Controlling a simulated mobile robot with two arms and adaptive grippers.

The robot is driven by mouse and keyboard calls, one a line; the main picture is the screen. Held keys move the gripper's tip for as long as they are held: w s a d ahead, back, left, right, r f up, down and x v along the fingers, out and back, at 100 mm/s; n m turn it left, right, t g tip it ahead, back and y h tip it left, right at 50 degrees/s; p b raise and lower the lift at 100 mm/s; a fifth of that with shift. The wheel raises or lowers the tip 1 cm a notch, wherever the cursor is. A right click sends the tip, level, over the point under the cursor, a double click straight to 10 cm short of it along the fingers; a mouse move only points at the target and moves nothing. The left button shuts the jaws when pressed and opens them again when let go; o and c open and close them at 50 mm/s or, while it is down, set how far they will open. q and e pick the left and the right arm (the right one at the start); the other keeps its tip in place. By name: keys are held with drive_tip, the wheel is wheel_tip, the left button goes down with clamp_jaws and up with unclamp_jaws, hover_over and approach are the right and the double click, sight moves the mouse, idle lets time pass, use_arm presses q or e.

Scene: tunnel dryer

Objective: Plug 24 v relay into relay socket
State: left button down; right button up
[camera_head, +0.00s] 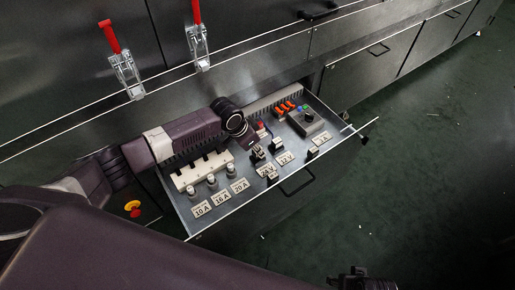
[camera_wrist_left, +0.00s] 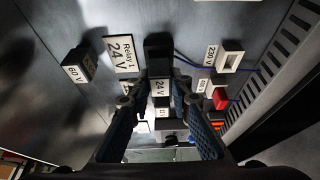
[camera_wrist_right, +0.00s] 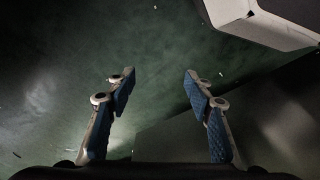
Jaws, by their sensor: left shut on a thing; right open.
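In the left wrist view a black relay with a white "24 V" label (camera_wrist_left: 159,87) is between the fingertips of my left gripper (camera_wrist_left: 157,103), which is shut on it. A black block (camera_wrist_left: 158,46) lies directly beyond the relay, beside the "Relay 1 24 V" plate (camera_wrist_left: 120,52), with blue wires at its side. It looks like the relay socket; whether the relay is seated in it I cannot tell. In the head view my left gripper (camera_head: 257,150) is low over the drawer. My right gripper (camera_wrist_right: 155,88) is open and empty above the green floor.
The open drawer (camera_head: 190,222) holds fuses, labelled plates and a grey box with a dark knob (camera_head: 307,120). A black "60 V" block (camera_wrist_left: 78,65) and a white "230 V" socket (camera_wrist_left: 230,57) flank the relay. Two red-handled clamps (camera_head: 125,72) stand behind.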

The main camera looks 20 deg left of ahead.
use_arm(q)
drive_tip(key=shift+f, duration=0.45)
drive_tip(key=shift+f+b, duration=0.15)
drive_tip(key=shift+b, duration=0.15)
use_arm(e)
drive_tip(key=shift+w+r, duration=0.25)
drive_tip(key=shift+r, duration=0.35)
drive_tip(key=shift+w+r, duration=0.25)
drive_tip(key=shift+r, duration=0.3)
use_arm(q)
drive_tip(key=shift+f, duration=0.1)
use_arm(e)
drive_tip(key=shift+r, duration=0.2)
use_arm(q)
drive_tip(key=c, duration=1.7)
unclamp_jaws()
use_arm(e)
drive_tip(key=shift+s+d+r, duration=0.1)
drive_tip(key=shift+s+r, duration=0.05)
drive_tip(key=shift+s, duration=0.05)
drive_tip(key=shift+w, duration=0.2)
use_arm(q)
drive_tip(key=v, duration=1.2)
drive_tip(key=shift+s, duration=0.1)
